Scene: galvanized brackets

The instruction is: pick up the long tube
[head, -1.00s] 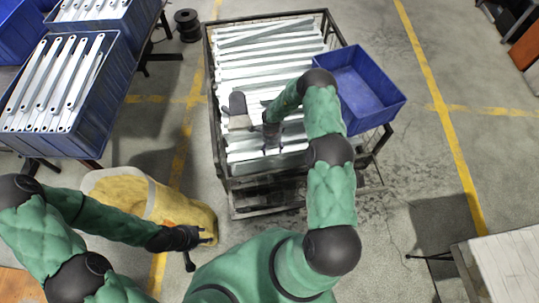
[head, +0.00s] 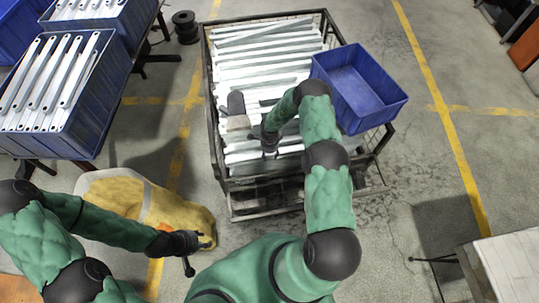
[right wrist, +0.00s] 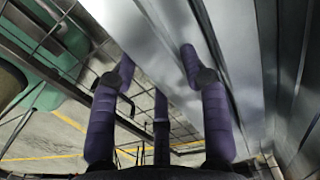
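Several long galvanized tubes (head: 262,75) lie side by side in a dark metal cage cart (head: 222,172); I cannot tell which one is the long tube. My right gripper (head: 264,146) is over the front part of this stack. My left gripper (head: 198,254) is open and empty, low at the front beside a yellow sack (head: 130,192).
A blue bin (head: 352,85) sits at the cart's right side, close to my right arm. A brown-grey block (head: 236,112) lies on the tubes left of the gripper. Blue crates of brackets (head: 90,135) stand at the left. A black spool (head: 186,24) is on the floor.

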